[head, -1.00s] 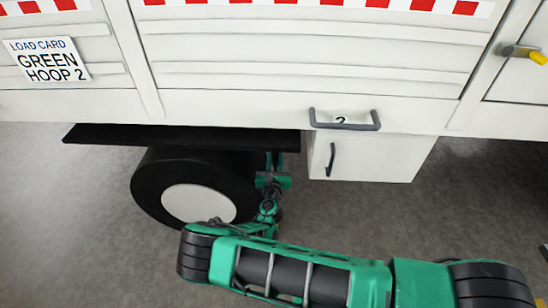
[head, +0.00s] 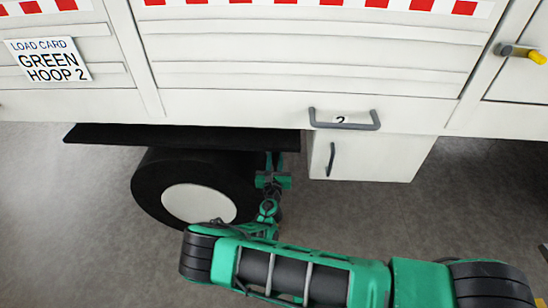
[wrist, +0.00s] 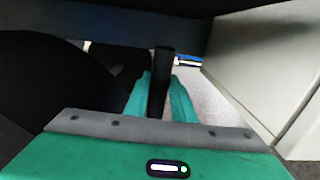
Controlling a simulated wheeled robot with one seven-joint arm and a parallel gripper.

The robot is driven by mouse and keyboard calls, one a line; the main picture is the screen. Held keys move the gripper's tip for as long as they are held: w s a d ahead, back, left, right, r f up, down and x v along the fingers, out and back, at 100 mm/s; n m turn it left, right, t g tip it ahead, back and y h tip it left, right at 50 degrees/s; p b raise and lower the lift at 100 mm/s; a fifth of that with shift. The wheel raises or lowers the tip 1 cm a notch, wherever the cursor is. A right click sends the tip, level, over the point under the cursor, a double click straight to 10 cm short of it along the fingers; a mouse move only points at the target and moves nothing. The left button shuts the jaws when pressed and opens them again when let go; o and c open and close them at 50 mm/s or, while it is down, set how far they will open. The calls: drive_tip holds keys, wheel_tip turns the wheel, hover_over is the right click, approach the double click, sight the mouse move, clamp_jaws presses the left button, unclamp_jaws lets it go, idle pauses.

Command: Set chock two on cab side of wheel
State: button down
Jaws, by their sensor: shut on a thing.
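The black wheel (head: 150,185) with its pale hub stands under the truck body at the left in the head view. Its dark side (wrist: 45,95) fills the left of the wrist view. My gripper (wrist: 161,90) has its green fingers shut on a dark upright bar (wrist: 162,65), which seems to be the handle of the chock. The chock's body is hidden, so I cannot tell whether it touches the ground or the wheel. In the head view my gripper end is down beside the wheel's right side, partly hidden by my own arm.
A black mudguard (head: 180,137) lies over the wheel. A white locker (head: 375,160) hangs right of my gripper, its pale wall (wrist: 255,65) close in the wrist view. Grey floor (head: 70,230) is clear in front.

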drive_tip(key=shift+s+f, duration=0.15)
drive_tip(key=shift+f, duration=0.95)
drive_tip(key=c, duration=1.4)
unclamp_jaws()
drive_tip(key=shift+f, duration=0.15)
drive_tip(key=s, duration=1)
drive_tip(key=shift+s+a, duration=0.15)
drive_tip(key=shift+s, duration=0.15)
